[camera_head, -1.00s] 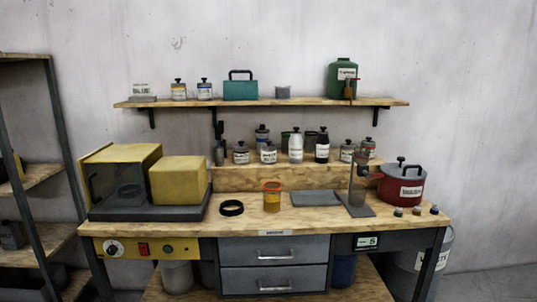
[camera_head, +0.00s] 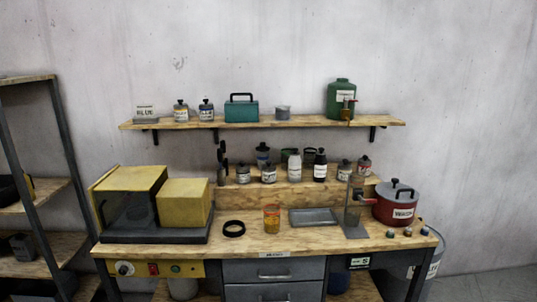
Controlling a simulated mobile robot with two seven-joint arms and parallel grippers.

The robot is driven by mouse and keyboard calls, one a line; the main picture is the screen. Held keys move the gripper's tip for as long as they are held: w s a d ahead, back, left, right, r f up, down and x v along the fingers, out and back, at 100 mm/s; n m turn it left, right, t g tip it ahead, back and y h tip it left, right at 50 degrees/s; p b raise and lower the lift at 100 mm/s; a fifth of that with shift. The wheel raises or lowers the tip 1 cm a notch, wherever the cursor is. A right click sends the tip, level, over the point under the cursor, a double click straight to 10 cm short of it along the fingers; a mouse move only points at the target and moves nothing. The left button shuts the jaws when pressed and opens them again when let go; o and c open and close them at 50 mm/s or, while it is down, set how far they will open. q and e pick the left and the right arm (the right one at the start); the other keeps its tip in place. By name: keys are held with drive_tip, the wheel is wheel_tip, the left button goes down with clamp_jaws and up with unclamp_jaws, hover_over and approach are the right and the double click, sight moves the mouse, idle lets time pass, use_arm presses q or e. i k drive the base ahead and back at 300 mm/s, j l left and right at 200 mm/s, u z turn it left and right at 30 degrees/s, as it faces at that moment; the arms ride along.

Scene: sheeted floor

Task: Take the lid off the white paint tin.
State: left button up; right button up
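Several small tins with black lids are in view, all with lids on. Two stand on the wall shelf: one with a yellowish label (camera_head: 181,112) and one with a bluish label (camera_head: 206,111). Others stand on the raised wooden ledge at the back of the bench: a left tin (camera_head: 243,175), a tin beside it (camera_head: 269,174), a right tin (camera_head: 344,171) and a reddish tin (camera_head: 364,166). Their labels are too small to read, so I cannot tell which is the white paint tin. Neither of my grippers is in view.
The wooden bench (camera_head: 270,249) holds a yellow-and-dark machine (camera_head: 130,200), a black ring (camera_head: 233,229), an amber cup (camera_head: 271,219), a grey tray (camera_head: 312,217), a stand (camera_head: 355,212) and a red pot (camera_head: 396,206). A metal rack (camera_head: 62,150) stands at left. The bench's front middle is clear.

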sight(268, 166)
drive_tip(key=i+l+u, duration=0.1)
drive_tip(key=i+u, duration=0.25)
drive_tip(key=i, duration=0.8)
